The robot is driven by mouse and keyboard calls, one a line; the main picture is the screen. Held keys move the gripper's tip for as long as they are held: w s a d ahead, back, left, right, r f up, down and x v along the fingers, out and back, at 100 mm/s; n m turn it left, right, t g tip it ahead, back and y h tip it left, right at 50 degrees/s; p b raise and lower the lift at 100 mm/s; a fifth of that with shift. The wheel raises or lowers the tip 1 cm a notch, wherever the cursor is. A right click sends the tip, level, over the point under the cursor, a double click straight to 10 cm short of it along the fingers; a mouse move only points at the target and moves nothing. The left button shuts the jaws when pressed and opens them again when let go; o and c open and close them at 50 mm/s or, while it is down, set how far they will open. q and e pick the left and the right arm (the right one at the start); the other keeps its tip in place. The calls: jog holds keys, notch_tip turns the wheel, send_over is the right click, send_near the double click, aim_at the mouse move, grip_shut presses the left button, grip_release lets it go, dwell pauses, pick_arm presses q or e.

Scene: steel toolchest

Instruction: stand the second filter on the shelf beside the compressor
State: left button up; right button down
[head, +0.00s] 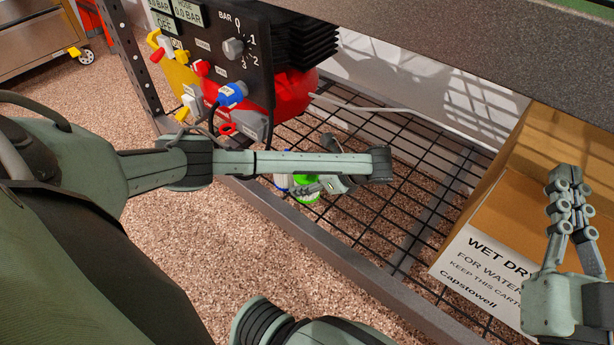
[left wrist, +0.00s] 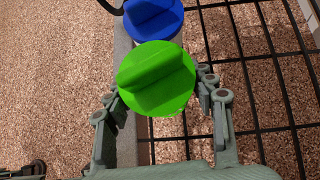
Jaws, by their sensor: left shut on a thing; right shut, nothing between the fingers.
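A green-capped filter (left wrist: 156,80) is between the fingers of my left gripper (left wrist: 160,92), which is shut on it. In the head view, the green filter (head: 306,197) shows in part below my left arm, at the shelf's front rail. A blue-capped filter (left wrist: 153,18) is just beyond it in the left wrist view, close to it. My arm hides most of both in the head view. The wire shelf (head: 345,228) runs beneath. The red compressor (head: 292,97) is behind and left. My right gripper (head: 566,190) is shut and empty, over the carton at the right. I cannot tell whether the green filter touches the shelf.
A cardboard carton (head: 508,205) with a printed label takes up the shelf's right side. A black control panel (head: 225,60) with gauges and coloured plugs stands at the left. A grey hose (head: 400,112) crosses the back. The middle of the wire shelf is bare.

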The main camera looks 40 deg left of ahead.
pick_arm(q)
jog(key=shift+f+b, duration=0.5)
jog(key=shift+f, duration=0.1)
jog(key=o, duration=1.4)
jog(key=v, duration=1.2)
jog(key=shift+s, duration=0.1)
